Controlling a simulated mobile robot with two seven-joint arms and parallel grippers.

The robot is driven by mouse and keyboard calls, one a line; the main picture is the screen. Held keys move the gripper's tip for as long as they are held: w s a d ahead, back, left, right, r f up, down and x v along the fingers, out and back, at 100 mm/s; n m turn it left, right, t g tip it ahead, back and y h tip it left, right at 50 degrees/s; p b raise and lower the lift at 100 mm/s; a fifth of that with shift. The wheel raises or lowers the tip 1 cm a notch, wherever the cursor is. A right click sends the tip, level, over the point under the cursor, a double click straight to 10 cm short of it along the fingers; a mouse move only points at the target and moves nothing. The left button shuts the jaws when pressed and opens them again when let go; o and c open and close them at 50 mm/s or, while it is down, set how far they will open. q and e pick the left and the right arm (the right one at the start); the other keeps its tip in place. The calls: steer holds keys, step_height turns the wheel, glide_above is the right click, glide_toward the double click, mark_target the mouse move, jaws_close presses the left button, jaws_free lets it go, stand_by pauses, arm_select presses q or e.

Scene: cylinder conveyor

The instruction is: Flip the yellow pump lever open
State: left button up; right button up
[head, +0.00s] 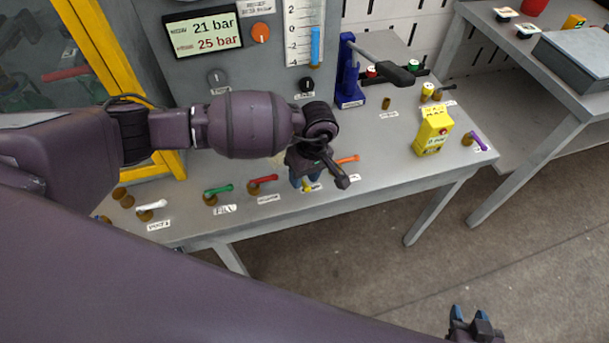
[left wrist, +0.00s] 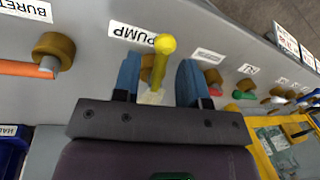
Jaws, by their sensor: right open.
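The yellow pump lever (left wrist: 162,58) is in the left wrist view, with a round yellow knob, beside an upside-down "PUMP" label (left wrist: 133,33). Its lower end is partly hidden by my gripper. In the head view only a small yellow bit of it (head: 308,188) shows below my left gripper. My left gripper (left wrist: 157,82) is open, with one blue finger on each side of the lever; I cannot tell whether either touches it. In the head view my left gripper (head: 303,178) is at the bench's front edge. My right gripper (head: 470,322) is open and empty, low over the floor.
An orange lever (head: 347,159) is just right of my left gripper; red (head: 263,180), green (head: 218,190) and white (head: 152,205) levers are to its left. A yellow box (head: 433,132) and purple lever (head: 480,142) are at the bench's right end. A black-handled blue stand (head: 348,80) is behind.

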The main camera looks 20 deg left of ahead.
arm_select(q)
steer(key=c, duration=0.4)
steer(key=shift+c, duration=1.3)
jaws_close()
